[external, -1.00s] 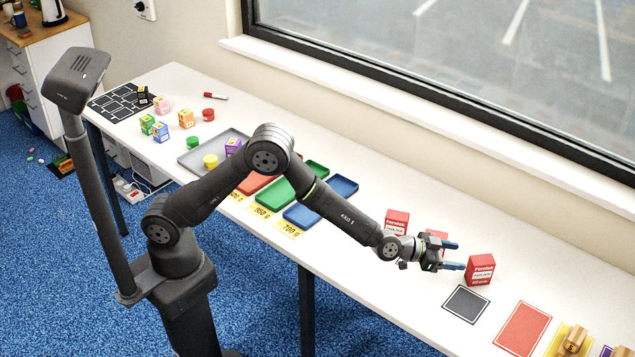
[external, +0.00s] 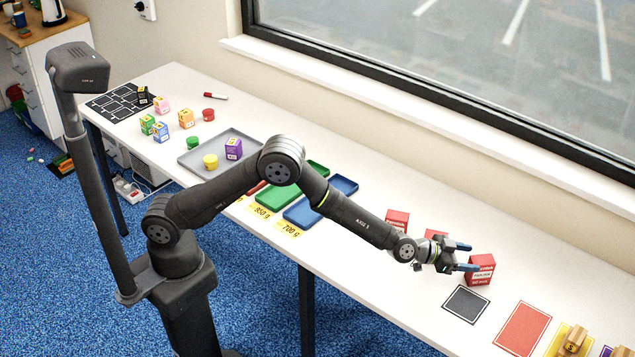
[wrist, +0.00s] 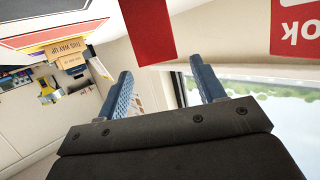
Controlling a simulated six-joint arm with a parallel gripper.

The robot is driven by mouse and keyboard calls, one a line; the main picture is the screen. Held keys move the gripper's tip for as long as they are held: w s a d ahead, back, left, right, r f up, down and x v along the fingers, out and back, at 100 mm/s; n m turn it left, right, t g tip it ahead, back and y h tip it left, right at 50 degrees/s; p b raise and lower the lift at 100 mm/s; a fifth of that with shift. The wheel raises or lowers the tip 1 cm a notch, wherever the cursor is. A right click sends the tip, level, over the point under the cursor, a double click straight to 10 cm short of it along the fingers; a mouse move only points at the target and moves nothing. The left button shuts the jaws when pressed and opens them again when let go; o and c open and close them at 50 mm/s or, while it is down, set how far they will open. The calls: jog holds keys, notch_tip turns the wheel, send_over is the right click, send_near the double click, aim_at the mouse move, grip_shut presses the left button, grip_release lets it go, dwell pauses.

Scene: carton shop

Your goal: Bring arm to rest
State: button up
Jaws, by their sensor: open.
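My gripper (external: 466,256) is open and empty above the right half of the table. In the external view its blue fingers point right and overlap the upper left of a red carton (external: 483,275), which stands upright on the table; whether they touch cannot be told. In the wrist view the open fingers (wrist: 165,88) show apart, with a red carton face (wrist: 147,30) beyond them and another red surface with white letters (wrist: 296,28) at upper right.
Two more red cartons (external: 397,221) stand behind my wrist, one partly hidden. A dark square (external: 466,304) and a red mat (external: 522,329) lie in front. Coloured trays (external: 305,211) and a grey tray (external: 205,160) are farther left. The window wall (external: 480,140) bounds the back.

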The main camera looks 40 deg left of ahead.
aim_at(490, 259)
jog(key=x, duration=0.6)
jog(key=shift+w+d+f, duration=0.2)
jog(key=shift+w, duration=0.05)
jog(key=shift+w+d, duration=0.25)
jog(key=shift+d, duration=0.05)
jog(key=shift+r, duration=0.35)
